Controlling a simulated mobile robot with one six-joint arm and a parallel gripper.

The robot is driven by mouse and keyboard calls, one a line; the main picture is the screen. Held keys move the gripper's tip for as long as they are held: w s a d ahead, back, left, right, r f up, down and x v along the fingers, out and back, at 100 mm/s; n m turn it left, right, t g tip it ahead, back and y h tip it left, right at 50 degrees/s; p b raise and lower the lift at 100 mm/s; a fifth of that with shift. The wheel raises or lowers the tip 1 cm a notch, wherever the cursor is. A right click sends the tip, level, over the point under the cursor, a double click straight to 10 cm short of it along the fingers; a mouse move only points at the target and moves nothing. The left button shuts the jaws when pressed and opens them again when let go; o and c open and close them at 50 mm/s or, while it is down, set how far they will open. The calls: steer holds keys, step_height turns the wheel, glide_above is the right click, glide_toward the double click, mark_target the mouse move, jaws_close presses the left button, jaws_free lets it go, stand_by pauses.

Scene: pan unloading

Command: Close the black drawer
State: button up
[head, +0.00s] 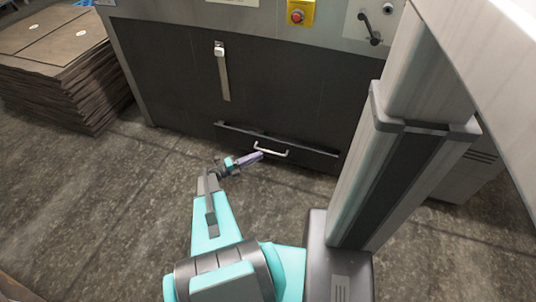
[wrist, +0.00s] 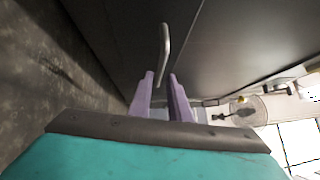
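The black drawer (head: 312,157) is low in the dark machine front, with a lighter lip along its top edge. It appears to stand out slightly, but how far I cannot tell. Its pale metal bar handle (head: 271,152) is on the drawer front, and the handle also shows upright in the wrist view (wrist: 164,52). My gripper (head: 261,155) has purple fingers and is beside the handle's left end in the head view. In the wrist view my gripper (wrist: 161,76) has a gap between its fingers, with the handle beyond the tips. No grip on the handle shows.
The dark machine front (head: 290,95) rises above the drawer, with a vertical metal latch (head: 223,75) and a red button on a yellow plate (head: 297,14). Stacked brown sheets (head: 60,70) stand at the left. The grey floor (head: 120,205) is clear at lower left.

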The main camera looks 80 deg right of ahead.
mark_target(268, 151)
steer(key=shift+b+x, duration=0.85)
steer(key=shift+x, duration=2.4)
jaws_close()
